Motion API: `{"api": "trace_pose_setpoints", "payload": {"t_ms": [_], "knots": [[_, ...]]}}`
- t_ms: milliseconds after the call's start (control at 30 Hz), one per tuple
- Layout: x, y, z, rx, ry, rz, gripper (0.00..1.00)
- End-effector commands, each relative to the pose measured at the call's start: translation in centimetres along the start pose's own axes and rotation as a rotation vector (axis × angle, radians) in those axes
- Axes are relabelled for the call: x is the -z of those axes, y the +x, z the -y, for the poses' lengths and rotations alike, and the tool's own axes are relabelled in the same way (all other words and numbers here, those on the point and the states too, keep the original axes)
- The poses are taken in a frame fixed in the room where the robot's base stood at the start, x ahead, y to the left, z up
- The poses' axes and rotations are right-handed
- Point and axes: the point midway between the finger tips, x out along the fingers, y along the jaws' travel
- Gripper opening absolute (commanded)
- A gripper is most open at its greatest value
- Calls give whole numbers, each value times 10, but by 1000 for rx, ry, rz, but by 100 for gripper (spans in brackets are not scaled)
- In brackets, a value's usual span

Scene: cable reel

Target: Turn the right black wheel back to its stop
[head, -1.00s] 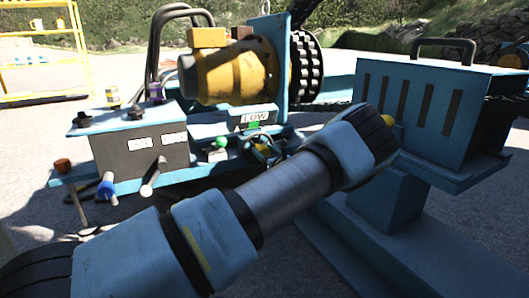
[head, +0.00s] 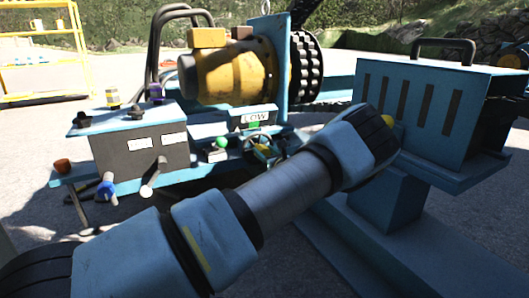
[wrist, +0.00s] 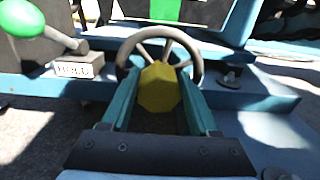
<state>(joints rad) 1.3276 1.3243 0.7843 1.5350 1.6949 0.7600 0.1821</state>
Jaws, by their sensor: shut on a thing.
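The black wheel (wrist: 160,31), with dark spokes and a round rim, stands upright ahead of my gripper in the wrist view. My gripper (wrist: 158,88) has its two teal jaws on either side of a yellow faceted piece (wrist: 160,90) at the wheel's middle, and is shut on it. The jaws cover the lower part of the rim. In the head view the wheel (head: 278,141) shows only partly behind my arm, with yellow at its centre. Most of my gripper is hidden there.
A green-knobbed lever (wrist: 22,18) and a small lettered plate (wrist: 74,68) are left of the wheel. A grey control box (head: 140,150) with black knobs stands farther left. A yellow motor (head: 232,75) is behind. A slotted blue box (head: 420,100) stands right.

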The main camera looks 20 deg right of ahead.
Motion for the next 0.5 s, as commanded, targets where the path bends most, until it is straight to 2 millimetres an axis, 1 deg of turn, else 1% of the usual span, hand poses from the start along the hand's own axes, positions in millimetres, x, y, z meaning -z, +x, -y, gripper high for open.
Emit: {"api": "trace_pose_setpoints", "payload": {"t_ms": [67, 233, 400, 500], "knots": [[-1, 0, 0, 0, -15, -1, 0], [-4, 0, 2, 1, -141, -1, 0], [-1, -1, 2, 0, -247, -1, 0], [1, -1, 2, 0, -264, -1, 0]]}}
